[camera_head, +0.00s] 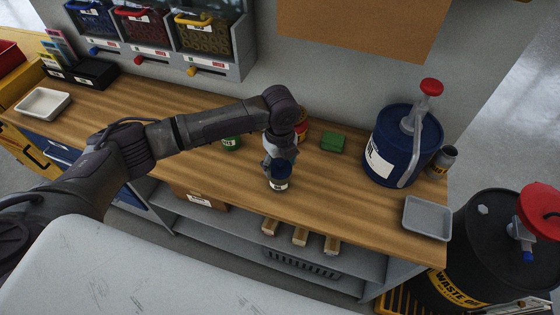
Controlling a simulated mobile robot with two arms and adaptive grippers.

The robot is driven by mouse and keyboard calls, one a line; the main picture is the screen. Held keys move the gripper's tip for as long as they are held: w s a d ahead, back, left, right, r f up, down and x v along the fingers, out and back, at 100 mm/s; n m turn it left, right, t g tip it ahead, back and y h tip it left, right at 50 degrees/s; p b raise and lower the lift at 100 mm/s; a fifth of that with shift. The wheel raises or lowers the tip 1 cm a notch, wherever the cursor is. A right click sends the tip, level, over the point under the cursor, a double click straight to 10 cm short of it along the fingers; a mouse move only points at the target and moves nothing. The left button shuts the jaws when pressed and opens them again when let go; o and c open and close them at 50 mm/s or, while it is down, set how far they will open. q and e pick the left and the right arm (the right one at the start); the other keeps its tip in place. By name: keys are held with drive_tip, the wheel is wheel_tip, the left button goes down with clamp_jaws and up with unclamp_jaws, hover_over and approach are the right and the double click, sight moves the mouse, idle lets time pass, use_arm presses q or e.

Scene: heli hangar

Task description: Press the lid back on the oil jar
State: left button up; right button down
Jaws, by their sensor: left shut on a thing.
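My left gripper (279,158) reaches in from the left over the bench and points down. It is shut on a small dark blue jar (279,184) with a pale label, close to the bench's front edge. The fingers cover part of the jar's top, so I cannot tell whether a separate lid is in the grip or how it sits. I cannot tell whether the jar's bottom touches the wood. A green can (231,144) stands to the left of the gripper. A red and yellow can (302,131) is partly hidden behind the gripper. My right gripper is not in view.
A white tray (43,103) lies far left. A black waste oil drum (480,250) stands at right.

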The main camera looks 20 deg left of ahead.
use_arm(q)
drive_tip(key=shift+p, duration=0.3)
idle(0.5)
idle(0.4)
drive_tip(key=o, duration=0.9)
wheel_tip(320, 180, up, 5)
drive_tip(key=p, duration=0.5)
drive_tip(key=shift+r+p, duration=0.5)
drive_tip(key=shift+r, duration=0.5)
